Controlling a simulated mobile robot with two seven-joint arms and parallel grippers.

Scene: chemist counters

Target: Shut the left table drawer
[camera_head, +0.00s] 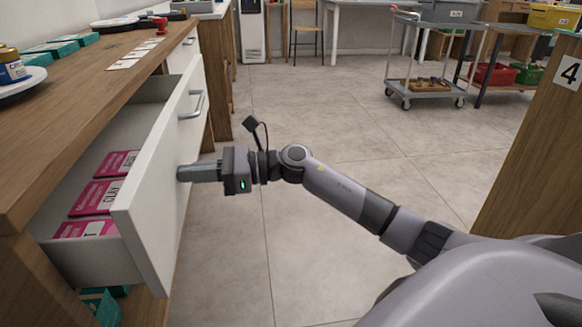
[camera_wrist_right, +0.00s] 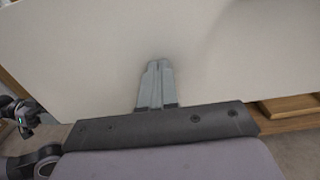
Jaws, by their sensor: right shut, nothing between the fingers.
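The left table drawer (camera_head: 150,215) is pulled well out of the wooden counter, its white front facing right. It holds several pink boxes (camera_head: 97,197). A metal handle (camera_head: 191,104) is on the far part of the front. My right gripper (camera_head: 180,173) is shut and empty, its fingertips at the outer face of the drawer front, below and nearer than the handle. In the right wrist view the shut fingers (camera_wrist_right: 160,66) point at the white front (camera_wrist_right: 105,55), which fills most of the picture. I cannot tell whether they touch it. My left gripper is not in view.
The wooden counter (camera_head: 75,95) holds teal boxes, white cards and a small red item. Teal boxes (camera_head: 101,305) show below the drawer. A grey trolley (camera_head: 428,85) stands far right, and a wooden panel (camera_head: 535,150) marked 4 is nearer. Floor between is clear.

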